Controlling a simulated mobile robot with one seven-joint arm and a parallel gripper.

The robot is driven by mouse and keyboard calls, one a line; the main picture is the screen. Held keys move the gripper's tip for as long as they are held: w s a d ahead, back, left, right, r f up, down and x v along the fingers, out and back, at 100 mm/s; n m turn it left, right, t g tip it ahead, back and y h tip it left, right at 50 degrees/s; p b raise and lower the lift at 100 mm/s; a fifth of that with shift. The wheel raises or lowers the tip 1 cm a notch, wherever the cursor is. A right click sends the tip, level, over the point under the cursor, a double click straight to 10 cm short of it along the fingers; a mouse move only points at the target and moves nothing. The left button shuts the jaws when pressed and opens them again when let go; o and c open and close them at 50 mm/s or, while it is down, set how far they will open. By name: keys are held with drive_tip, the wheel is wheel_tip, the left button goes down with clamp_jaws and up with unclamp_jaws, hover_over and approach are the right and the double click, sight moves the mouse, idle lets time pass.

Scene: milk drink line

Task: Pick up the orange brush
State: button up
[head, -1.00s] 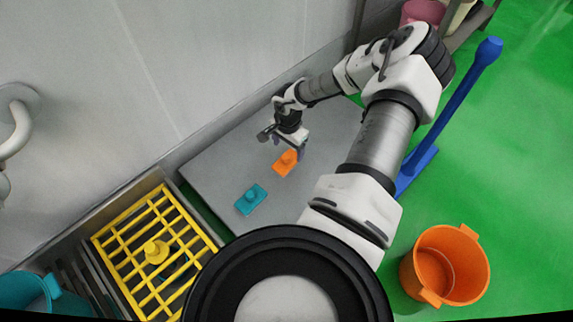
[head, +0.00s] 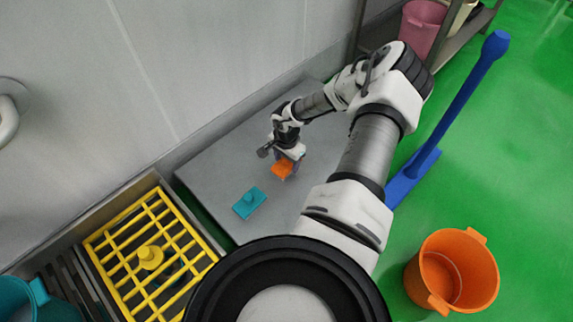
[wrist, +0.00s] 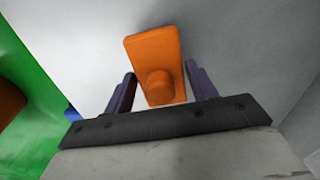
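The orange brush (head: 282,169) lies on the grey table (head: 225,165), with a round knob on top. In the wrist view the brush (wrist: 158,62) has its knob towards my gripper (wrist: 162,88). The two dark purple fingers are apart, one on each side of the brush's knob end, with a visible gap on both sides. In the head view my gripper (head: 288,160) is right at the brush and partly covers it. I cannot tell how far the fingertips are above the table.
A teal brush (head: 250,202) lies on the table to the lower left. An orange bucket (head: 480,275) and a blue long-handled tool (head: 462,95) stand on the green floor at the right.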

drive_tip(key=c, duration=0.7)
drive_tip(key=shift+r, duration=0.1)
drive_tip(key=shift+c, duration=0.2)
